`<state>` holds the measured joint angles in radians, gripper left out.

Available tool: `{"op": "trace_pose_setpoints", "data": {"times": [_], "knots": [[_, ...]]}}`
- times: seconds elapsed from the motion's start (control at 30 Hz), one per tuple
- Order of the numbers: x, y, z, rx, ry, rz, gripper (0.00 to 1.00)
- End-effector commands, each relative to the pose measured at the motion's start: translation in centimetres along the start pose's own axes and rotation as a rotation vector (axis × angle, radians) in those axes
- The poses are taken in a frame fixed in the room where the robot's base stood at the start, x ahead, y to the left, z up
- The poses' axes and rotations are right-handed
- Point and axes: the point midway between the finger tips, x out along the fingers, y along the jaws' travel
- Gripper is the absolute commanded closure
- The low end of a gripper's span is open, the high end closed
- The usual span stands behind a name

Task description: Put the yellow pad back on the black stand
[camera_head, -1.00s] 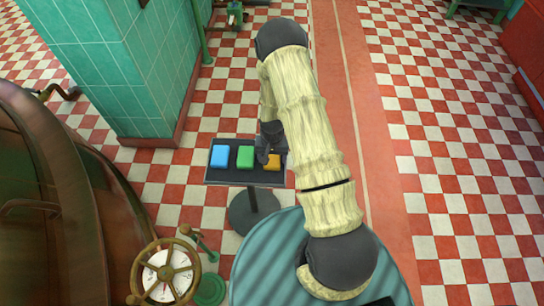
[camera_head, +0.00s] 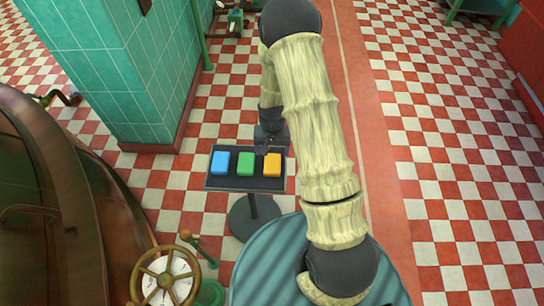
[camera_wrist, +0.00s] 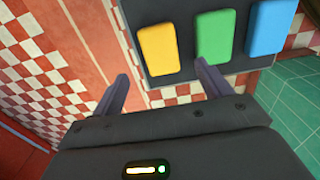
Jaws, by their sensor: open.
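The yellow pad (camera_head: 272,164) lies on the black stand (camera_head: 210,185), at the right end of its top. It also shows in the wrist view (camera_wrist: 158,50). The green pad (camera_head: 245,163) and the blue pad (camera_head: 220,163) lie to its left on the same stand. My gripper (camera_head: 267,148) is just behind the stand's far edge in the head view. In the wrist view my gripper (camera_wrist: 163,75) has its two fingers spread with nothing between them, and the yellow pad lies beyond the fingertips, apart from them.
A green tiled pillar (camera_head: 135,70) stands at the left behind the stand. A large copper kettle (camera_head: 50,220) and a brass handwheel (camera_head: 165,275) are at the front left. The checkered floor to the right (camera_head: 450,170) is clear.

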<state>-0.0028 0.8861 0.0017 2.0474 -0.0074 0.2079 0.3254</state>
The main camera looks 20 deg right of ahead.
Motion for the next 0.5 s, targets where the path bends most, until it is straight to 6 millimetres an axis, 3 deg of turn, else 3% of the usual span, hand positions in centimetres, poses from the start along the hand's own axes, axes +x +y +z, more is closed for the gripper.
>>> {"op": "trace_pose_setpoints", "data": {"times": [0.2,0.5], "knots": [[-2.8,0.0,0.0,-0.001,0.000,0.000,0.23],[-3.3,0.0,0.0,0.000,-0.001,0.000,0.23]]}}
